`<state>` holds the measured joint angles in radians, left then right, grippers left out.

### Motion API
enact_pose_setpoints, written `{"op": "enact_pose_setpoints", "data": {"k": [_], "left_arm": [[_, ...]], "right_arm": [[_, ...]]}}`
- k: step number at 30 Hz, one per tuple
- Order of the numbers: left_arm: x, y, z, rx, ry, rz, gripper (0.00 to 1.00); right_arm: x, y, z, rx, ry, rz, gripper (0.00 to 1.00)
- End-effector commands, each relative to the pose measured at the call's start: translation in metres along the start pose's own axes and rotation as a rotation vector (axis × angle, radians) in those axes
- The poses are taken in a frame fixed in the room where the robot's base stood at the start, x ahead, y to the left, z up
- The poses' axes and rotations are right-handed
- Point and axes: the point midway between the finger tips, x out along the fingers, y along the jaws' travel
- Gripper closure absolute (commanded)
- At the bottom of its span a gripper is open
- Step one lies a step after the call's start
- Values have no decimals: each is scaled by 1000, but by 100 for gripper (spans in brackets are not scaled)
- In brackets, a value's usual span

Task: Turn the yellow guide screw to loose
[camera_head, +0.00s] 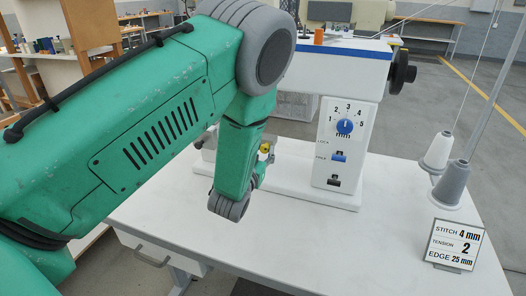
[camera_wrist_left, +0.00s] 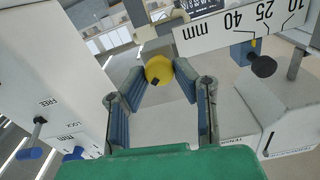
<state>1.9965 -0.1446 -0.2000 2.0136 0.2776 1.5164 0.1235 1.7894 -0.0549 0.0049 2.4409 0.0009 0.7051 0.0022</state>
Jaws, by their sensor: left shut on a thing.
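The yellow guide screw (camera_wrist_left: 159,68) is a round yellow knob with a dark mark on its face. It sits between the two blue-padded fingers of my left gripper (camera_wrist_left: 159,80) in the left wrist view. The fingers are closed in on its sides. In the head view a small part of the yellow screw (camera_head: 265,148) shows beside my left gripper (camera_head: 258,165), which is largely hidden behind my green arm. A white scale plate (camera_wrist_left: 240,25) marked 40, 25 and 10 mm is beside the screw. My right gripper is in neither view.
The white machine column (camera_head: 343,150) carries a blue numbered dial (camera_head: 344,126) and a blue lever (camera_head: 339,156). A sign (camera_head: 453,246) reads stitch 4 mm, tension 2, edge 25 mm. Thread cones (camera_head: 451,183) stand at right. The white tabletop (camera_head: 330,250) is clear in front.

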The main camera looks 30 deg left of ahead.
Motion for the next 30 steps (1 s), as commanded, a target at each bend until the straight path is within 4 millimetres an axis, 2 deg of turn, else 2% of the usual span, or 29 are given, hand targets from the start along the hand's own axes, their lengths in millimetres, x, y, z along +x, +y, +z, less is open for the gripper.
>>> {"op": "enact_pose_setpoints", "data": {"k": [6,7,8,9,20,23,30], "left_arm": [[-1,1,3,6,-7,2,100],[-1,1,3,6,-7,3,72],[-1,1,3,6,-7,3,61],[-1,1,2,5,-7,3,57],[-6,0,1,5,-4,1,57],[-18,0,2,5,-6,2,57],[-68,0,3,5,-10,2,57]], "right_arm": [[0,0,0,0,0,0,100],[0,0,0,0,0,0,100],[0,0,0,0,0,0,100],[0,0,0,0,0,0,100],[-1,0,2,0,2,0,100],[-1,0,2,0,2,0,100],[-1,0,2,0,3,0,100]]}}
